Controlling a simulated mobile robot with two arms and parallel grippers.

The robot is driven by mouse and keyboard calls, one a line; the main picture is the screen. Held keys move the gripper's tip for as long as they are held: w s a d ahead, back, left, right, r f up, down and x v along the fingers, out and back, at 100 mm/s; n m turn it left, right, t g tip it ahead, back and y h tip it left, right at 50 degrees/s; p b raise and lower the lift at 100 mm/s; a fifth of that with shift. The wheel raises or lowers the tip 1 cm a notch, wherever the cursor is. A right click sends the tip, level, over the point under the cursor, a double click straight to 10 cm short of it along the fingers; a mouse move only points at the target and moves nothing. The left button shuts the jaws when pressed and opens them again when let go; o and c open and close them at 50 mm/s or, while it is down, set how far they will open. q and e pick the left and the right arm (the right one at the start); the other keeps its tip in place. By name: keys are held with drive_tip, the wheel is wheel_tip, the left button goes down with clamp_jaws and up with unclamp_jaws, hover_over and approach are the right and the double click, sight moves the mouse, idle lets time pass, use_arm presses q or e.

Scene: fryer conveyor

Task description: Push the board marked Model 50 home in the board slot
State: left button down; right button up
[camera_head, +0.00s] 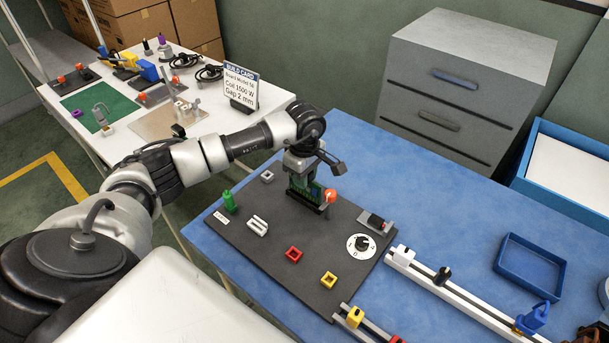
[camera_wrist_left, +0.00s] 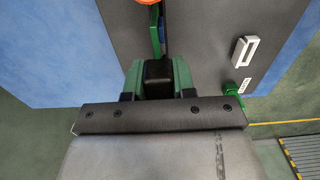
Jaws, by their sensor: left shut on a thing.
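My left gripper (camera_head: 301,172) points down over the back part of the dark base plate (camera_head: 260,250) and is shut on a green board (camera_head: 311,187). The board stands upright at the dark board slot (camera_head: 308,202), next to a lever with an orange-red knob (camera_head: 330,196). Whether the board is fully seated cannot be told, and no Model marking on it is readable. In the left wrist view the board shows as a thin green strip (camera_wrist_left: 156,32) ahead of the gripper (camera_wrist_left: 154,72), with the orange knob at the top edge. My right gripper is not in view.
The plate also carries a green post (camera_head: 229,202), a red square part (camera_head: 293,254), a yellow one (camera_head: 328,280) and a dial (camera_head: 361,243). A white rail (camera_head: 450,298) and a blue tray (camera_head: 529,266) lie right. A build card (camera_head: 240,84) stands on the white table behind.

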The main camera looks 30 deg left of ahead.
use_arm(q)
drive_tip(key=shift+f+b, duration=1.2)
drive_tip(key=shift+f, duration=0.25)
drive_tip(key=c, duration=0.8)
unclamp_jaws()
drive_tip(key=shift+c, duration=0.2)
drive_tip(key=shift+r, duration=0.1)
drive_tip(key=shift+r+p, duration=1.65)
drive_tip(key=shift+r, duration=1.4)
